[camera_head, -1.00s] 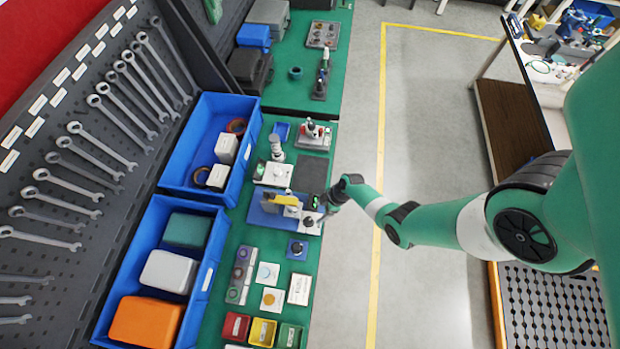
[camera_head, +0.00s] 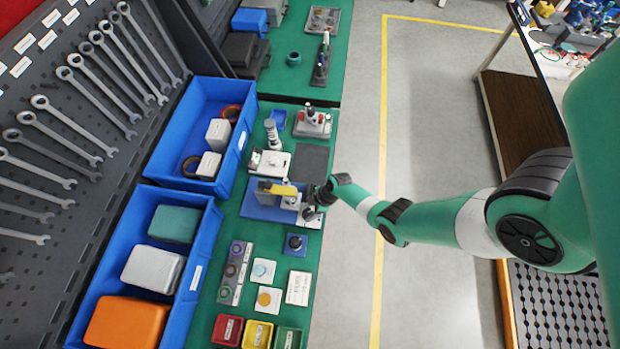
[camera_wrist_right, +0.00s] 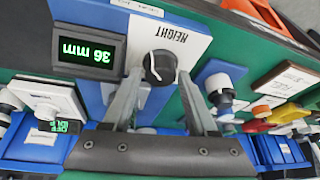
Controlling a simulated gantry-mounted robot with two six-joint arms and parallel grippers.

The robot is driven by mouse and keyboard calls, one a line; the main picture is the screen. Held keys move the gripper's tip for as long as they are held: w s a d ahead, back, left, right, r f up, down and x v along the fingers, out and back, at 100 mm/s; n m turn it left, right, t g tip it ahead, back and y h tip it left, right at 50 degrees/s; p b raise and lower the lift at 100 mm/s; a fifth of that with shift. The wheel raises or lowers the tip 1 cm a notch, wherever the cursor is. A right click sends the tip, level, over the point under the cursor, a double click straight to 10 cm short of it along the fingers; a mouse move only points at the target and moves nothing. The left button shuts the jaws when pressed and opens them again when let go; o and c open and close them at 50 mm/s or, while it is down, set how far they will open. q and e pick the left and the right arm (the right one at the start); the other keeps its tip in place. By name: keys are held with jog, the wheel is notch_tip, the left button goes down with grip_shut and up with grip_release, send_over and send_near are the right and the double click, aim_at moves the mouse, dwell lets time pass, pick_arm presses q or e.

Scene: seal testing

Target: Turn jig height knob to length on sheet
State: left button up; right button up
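The jig is a blue base with a white panel (camera_head: 310,218) and a yellow-topped part (camera_head: 279,189) in the head view. In the right wrist view, the black height knob (camera_wrist_right: 160,67) with a white pointer line sits on a white panel beside the upside-down word HEIGHT. A display (camera_wrist_right: 88,50) beside it reads 36 mm in green. My right gripper (camera_wrist_right: 160,76) is open, with a fingertip on either side of the knob; I cannot tell if they touch it. It also shows over the jig in the head view (camera_head: 314,204). My left gripper is out of view.
A white card with unreadable print (camera_head: 299,288) lies nearer on the green bench. A black-knobbed blue block (camera_head: 295,244) stands between it and the jig. Blue bins (camera_head: 196,277) line the left side. Red, yellow and green trays sit at the front. The aisle right of the bench is clear.

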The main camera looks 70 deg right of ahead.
grip_shut()
